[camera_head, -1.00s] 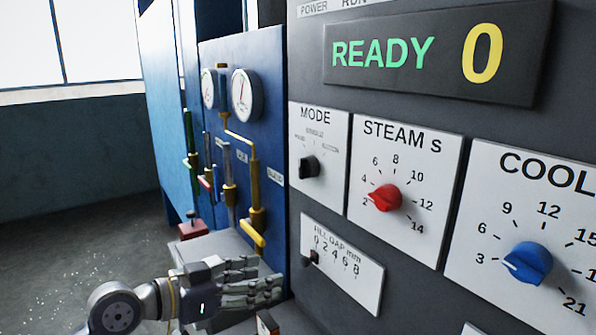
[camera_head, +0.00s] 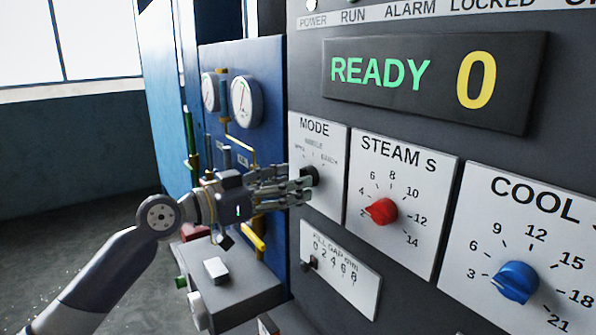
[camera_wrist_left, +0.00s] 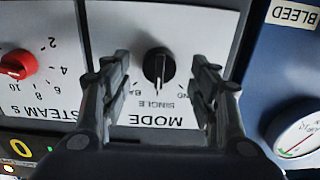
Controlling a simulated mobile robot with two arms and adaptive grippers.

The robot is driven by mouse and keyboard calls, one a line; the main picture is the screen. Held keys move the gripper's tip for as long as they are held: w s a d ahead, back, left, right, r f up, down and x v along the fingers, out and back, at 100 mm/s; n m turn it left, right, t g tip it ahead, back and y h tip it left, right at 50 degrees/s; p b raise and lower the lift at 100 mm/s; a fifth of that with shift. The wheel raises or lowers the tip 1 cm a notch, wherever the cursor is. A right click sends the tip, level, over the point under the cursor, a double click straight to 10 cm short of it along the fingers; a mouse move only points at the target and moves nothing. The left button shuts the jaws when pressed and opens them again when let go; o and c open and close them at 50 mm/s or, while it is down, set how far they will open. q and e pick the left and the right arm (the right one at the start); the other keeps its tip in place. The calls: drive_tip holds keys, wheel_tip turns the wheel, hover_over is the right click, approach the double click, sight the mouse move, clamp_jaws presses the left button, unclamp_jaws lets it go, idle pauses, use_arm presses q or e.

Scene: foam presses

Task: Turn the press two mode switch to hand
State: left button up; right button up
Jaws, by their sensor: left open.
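The mode switch is a black knob (camera_head: 312,177) on the white MODE plate (camera_head: 318,138), left of the STEAM S plate. My left gripper (camera_head: 303,185) is at the knob, its fingers pointing at the panel and partly covering the plate. In the left wrist view the knob (camera_wrist_left: 157,64) lies between the two open fingertips (camera_wrist_left: 161,66), with a gap on each side. That view is upside down; the knob's pale line points roughly at the SINGLE label. The HAND label is partly hidden by a finger. My right gripper is not in view.
A red STEAM S knob (camera_head: 381,211) and a blue COOL knob (camera_head: 516,281) are to the right. The FILL GAP slider plate (camera_head: 340,268) is below. The display (camera_head: 435,80) reads READY 0. Gauges (camera_head: 243,102) and pipes stand on the blue panel at left. A grey box (camera_head: 235,290) sits below my arm.

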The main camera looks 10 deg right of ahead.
use_arm(q)
drive_tip(key=shift+x, duration=1.25)
drive_tip(key=c, duration=1.1)
drive_tip(key=shift+o, duration=0.2)
